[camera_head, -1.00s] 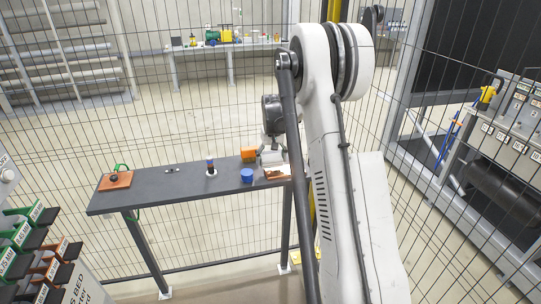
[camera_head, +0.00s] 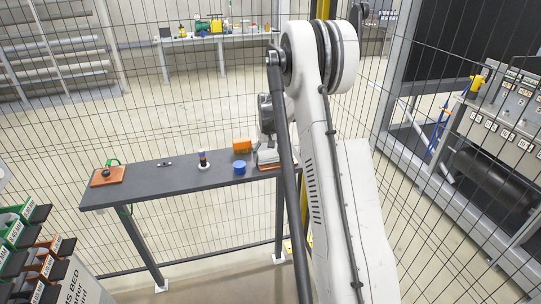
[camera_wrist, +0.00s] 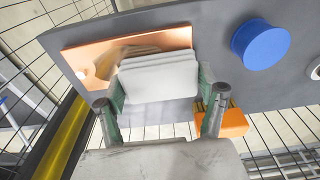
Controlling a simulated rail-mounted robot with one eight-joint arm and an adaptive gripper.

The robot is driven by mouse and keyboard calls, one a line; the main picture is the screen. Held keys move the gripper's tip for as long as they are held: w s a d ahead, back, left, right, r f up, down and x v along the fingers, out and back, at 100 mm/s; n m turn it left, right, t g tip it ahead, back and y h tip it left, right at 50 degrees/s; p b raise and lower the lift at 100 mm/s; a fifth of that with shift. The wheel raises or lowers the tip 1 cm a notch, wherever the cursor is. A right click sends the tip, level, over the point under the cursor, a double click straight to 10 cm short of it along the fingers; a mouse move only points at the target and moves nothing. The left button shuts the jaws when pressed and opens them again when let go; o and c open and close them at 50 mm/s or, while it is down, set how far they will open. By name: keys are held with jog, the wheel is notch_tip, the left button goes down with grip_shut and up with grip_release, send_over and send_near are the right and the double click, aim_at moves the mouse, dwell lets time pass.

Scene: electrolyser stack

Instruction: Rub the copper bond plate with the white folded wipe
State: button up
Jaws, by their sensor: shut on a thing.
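The copper bond plate (camera_wrist: 95,55) lies on the dark grey table, in the upper left of the wrist view, with a shiny orange surface. The white folded wipe (camera_wrist: 158,80), several layers thick, is between the two green-sided fingers of my gripper (camera_wrist: 160,92), which is shut on it. The wipe overlaps the lower middle of the plate in the wrist view and hides part of it. I cannot tell for sure whether it touches the plate. In the head view my gripper (camera_head: 268,156) is over the right end of the table, partly hidden by my arm.
A blue round pot (camera_wrist: 258,45) stands beside the plate. An orange block (camera_head: 242,146) is close to my gripper. A small bottle (camera_head: 203,160) and a brown pad (camera_head: 108,176) stand further left on the table (camera_head: 140,188). Wire fencing is behind it.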

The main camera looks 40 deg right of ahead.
jog(key=shift+w+a, duration=0.3)
jog(key=shift+a, duration=0.45)
jog(key=shift+a+r, duration=0.1)
jog(key=shift+r, duration=0.15)
jog(key=shift+r+p, duration=0.85)
jog(key=shift+r, duration=3)
